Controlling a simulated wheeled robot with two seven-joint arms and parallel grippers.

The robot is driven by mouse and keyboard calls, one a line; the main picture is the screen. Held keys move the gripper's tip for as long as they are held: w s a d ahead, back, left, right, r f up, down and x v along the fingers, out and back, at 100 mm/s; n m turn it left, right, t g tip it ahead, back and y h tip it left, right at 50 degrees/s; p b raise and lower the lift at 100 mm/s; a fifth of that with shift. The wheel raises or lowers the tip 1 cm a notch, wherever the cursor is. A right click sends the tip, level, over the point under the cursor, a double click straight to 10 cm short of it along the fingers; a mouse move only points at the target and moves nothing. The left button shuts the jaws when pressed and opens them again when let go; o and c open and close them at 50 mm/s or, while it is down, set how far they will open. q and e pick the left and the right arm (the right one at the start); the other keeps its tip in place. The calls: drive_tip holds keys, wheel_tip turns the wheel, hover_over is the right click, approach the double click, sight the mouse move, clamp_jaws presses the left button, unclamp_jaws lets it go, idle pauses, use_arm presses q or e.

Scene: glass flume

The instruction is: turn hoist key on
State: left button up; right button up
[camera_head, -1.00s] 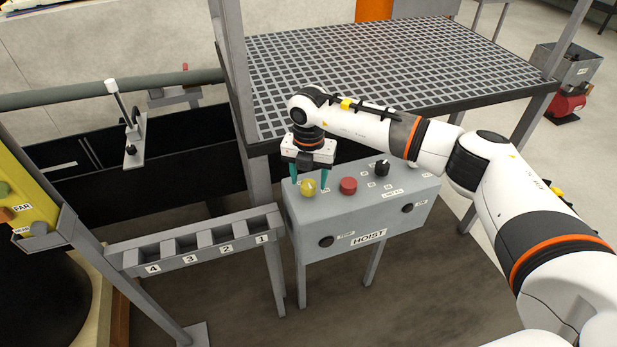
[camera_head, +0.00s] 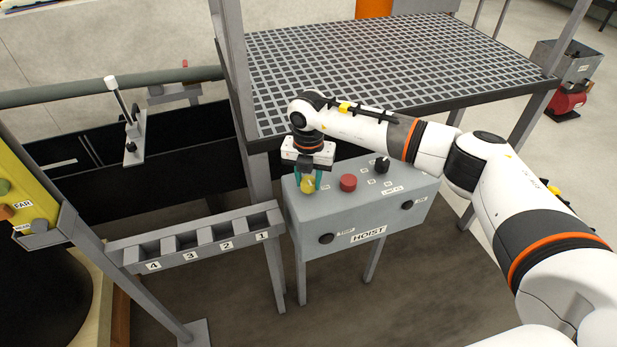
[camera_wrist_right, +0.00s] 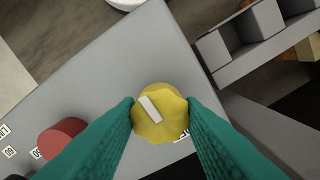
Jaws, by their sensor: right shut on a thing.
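The hoist box (camera_head: 370,220) is a grey box on legs, labelled HOIST on its front. The yellow key knob (camera_head: 308,186) is at the left end of its top face. In the right wrist view the yellow knob (camera_wrist_right: 160,112) carries a white bar, which lies slanted. My right gripper (camera_head: 308,181) points down over the knob. Its teal fingers are shut on the knob's two sides, and they also show in the right wrist view (camera_wrist_right: 161,118). My left gripper is not in view.
A red button (camera_head: 348,183) and a black knob (camera_head: 382,166) sit to the right on the box top. A numbered grey rack (camera_head: 200,240) stands left of the box. A grated platform (camera_head: 400,70) with a post is close behind my right arm.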

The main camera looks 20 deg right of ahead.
drive_tip(key=n+b, duration=0.2)
drive_tip(key=n, duration=0.2)
drive_tip(key=shift+f+b, duration=0.1)
drive_tip(key=shift+b, duration=0.25)
drive_tip(key=n+b, duration=0.2)
drive_tip(key=n, duration=0.2)
drive_tip(key=shift+n, duration=0.3)
drive_tip(key=n+b, duration=0.2)
drive_tip(key=n, duration=0.2)
drive_tip(key=shift+n+b, duration=0.3)
drive_tip(key=shift+b, duration=0.05)
drive_tip(key=shift+r+n+b, duration=0.2)
drive_tip(key=shift+n+b, duration=0.65)
drive_tip(key=shift+n, duration=1.45)
drive_tip(key=o, duration=1)
